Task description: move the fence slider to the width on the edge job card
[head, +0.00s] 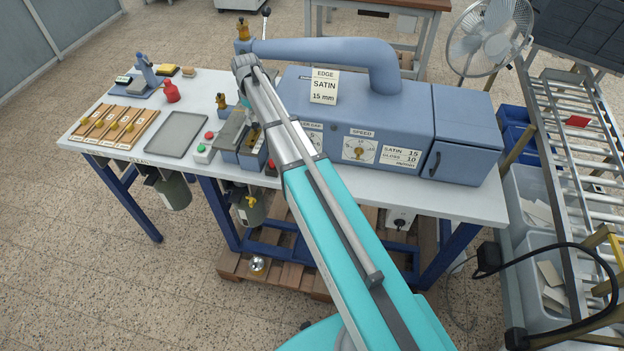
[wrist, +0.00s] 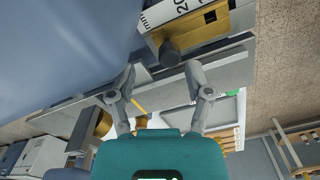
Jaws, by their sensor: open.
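The edge job card (head: 324,87) stands on the blue machine and reads "EDGE SATIN 15 mm". In the wrist view, a brass slider block (wrist: 208,22) with a dark round knob (wrist: 169,53) sits by a white mm scale (wrist: 172,10) showing a "20". I cannot read the slider's exact setting. My gripper (wrist: 160,68) is open, its two fingers apart on either side of the knob's lower end. I cannot tell whether they touch it. In the head view my arm hides most of the fence area.
The blue machine (head: 460,125) fills the right of the bench. A speed dial (head: 359,149) and a satin/gloss card (head: 401,159) are on its front. A roller rack (head: 582,150) stands right.

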